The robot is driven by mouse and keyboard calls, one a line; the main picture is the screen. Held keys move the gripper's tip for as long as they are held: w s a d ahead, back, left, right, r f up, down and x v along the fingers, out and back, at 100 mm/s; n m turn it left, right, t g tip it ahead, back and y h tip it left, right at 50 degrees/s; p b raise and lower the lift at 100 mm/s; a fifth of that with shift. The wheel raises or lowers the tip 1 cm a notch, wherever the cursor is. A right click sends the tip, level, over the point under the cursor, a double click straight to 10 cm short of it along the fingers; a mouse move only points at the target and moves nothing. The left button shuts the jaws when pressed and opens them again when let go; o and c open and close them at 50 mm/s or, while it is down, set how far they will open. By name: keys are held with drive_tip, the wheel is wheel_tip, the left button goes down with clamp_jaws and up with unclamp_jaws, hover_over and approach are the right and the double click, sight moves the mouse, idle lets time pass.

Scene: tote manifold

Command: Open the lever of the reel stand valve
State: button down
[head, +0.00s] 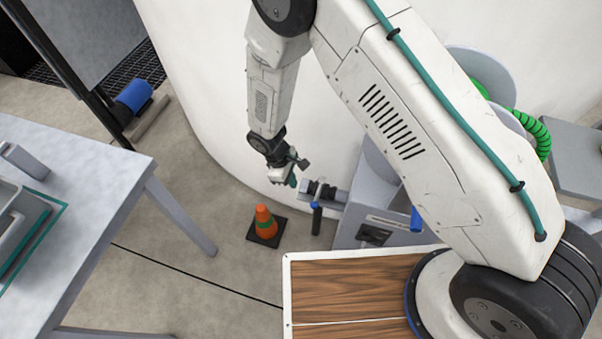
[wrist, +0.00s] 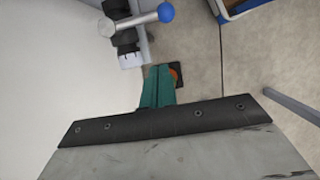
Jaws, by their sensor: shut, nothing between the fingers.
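The reel stand (head: 375,205) is a grey body by the curved white wall. Its valve (head: 322,189) sticks out to the left on a short pipe, with dark fittings. A lever (head: 316,216) with a blue part points down from it. In the wrist view the valve (wrist: 124,38) is at the top, and the lever (wrist: 142,20) is a grey rod ending in a blue ball. My gripper (head: 293,181) is just left of the valve and slightly above it, apart from the lever. Its teal fingers (wrist: 160,68) are shut and empty, below the valve in the wrist view.
An orange cone (head: 265,222) on a dark base stands on the floor below my gripper. A grey table (head: 120,165) with a tray is at left. A blue cylinder (head: 134,97) lies behind it. A green hose (head: 535,130) is at right. The floor between table and stand is mostly clear.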

sight(318, 193)
drive_tip(key=s+d+f, duration=0.1)
drive_tip(key=d+f, duration=0.4)
drive_tip(key=shift+s+f, duration=0.2)
drive_tip(key=shift+s, duration=0.15)
drive_tip(key=shift+d, duration=0.1)
